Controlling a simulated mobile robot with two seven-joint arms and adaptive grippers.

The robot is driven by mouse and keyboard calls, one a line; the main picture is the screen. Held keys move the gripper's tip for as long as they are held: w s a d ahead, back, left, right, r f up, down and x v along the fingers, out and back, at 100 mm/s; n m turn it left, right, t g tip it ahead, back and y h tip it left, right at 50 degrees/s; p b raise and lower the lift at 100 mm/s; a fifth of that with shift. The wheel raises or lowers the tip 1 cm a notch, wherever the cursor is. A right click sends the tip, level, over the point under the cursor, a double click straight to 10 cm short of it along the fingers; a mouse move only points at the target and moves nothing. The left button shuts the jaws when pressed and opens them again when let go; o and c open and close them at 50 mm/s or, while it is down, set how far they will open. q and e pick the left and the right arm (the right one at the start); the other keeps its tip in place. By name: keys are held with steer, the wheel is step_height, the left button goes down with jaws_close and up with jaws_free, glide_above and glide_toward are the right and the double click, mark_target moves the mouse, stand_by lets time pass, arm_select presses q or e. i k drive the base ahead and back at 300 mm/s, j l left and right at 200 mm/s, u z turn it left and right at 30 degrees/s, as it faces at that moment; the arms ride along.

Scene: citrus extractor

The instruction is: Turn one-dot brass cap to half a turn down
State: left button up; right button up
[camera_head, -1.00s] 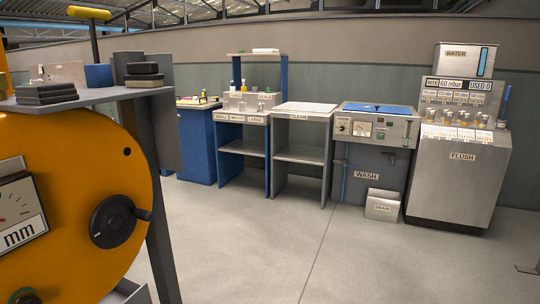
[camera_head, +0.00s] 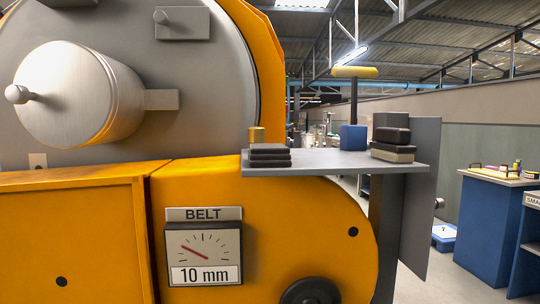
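No other brass cap can be made out. Neither of my grippers is in view.
A yellow machine fills the left, with a grey drum (camera_head: 80,95) and a belt gauge (camera_head: 204,250) labelled 10 mm. The shelf also holds a blue block (camera_head: 353,138) and more dark pads (camera_head: 392,145). A blue cabinet (camera_head: 490,225) stands at right.

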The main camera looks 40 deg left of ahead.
mark_target(255, 134)
steer(key=i+l+u, duration=0.15)
steer(key=u, duration=0.2)
steer(key=i+l+u, duration=0.1)
steer(key=l+u, duration=0.25)
steer(key=i+l+u, duration=0.1)
steer(key=l+u, duration=0.25)
